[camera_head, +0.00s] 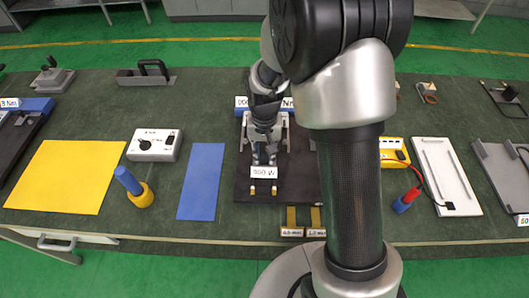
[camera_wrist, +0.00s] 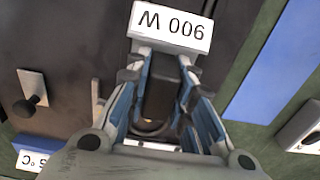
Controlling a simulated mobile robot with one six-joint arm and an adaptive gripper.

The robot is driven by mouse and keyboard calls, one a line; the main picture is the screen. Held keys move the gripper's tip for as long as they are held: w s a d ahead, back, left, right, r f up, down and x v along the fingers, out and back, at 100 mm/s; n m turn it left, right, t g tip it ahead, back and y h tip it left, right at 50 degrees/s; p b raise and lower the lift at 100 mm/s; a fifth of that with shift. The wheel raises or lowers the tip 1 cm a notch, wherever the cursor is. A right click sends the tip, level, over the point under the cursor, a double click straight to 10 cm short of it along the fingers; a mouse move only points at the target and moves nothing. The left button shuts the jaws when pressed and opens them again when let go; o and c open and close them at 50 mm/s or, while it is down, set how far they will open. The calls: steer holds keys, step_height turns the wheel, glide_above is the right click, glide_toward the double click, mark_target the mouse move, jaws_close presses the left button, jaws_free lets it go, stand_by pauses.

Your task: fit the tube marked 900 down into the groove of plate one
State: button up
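The tube's white label marked 900 W (camera_wrist: 172,28) is at my fingertips in the wrist view and reads upside down. The label also shows in the head view (camera_head: 264,172), above the near part of a dark plate (camera_head: 306,178). Two gold-coloured ends (camera_head: 263,190) show just below the label. The tube's body and most of the groove are hidden by my gripper and arm.
A blue mat (camera_head: 202,180) lies left of the dark plate, and a grey box with a knob (camera_head: 155,145) stands farther left. Gold strips with labels (camera_head: 291,218) are at the near edge. A white grooved plate (camera_head: 446,176) lies to the right.

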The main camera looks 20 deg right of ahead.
steer(key=o, duration=0.4)
step_height(320, 180, up, 13)
steer(key=p, duration=0.4)
steer(key=shift+f, duration=0.2)
steer(key=s+r+n+t, duration=0.2)
steer(key=s+r, duration=0.8)
steer(key=r, duration=0.2)
steer(key=s+t, duration=0.1)
steer(key=s, duration=0.2)
steer(key=s+r+n, duration=0.1)
steer(key=s, duration=0.3)
steer(key=s+r+t, duration=0.1)
steer(key=s, duration=0.3)
steer(key=shift+s+r+n+t, duration=0.25)
steer(key=shift+n+t, duration=0.05)
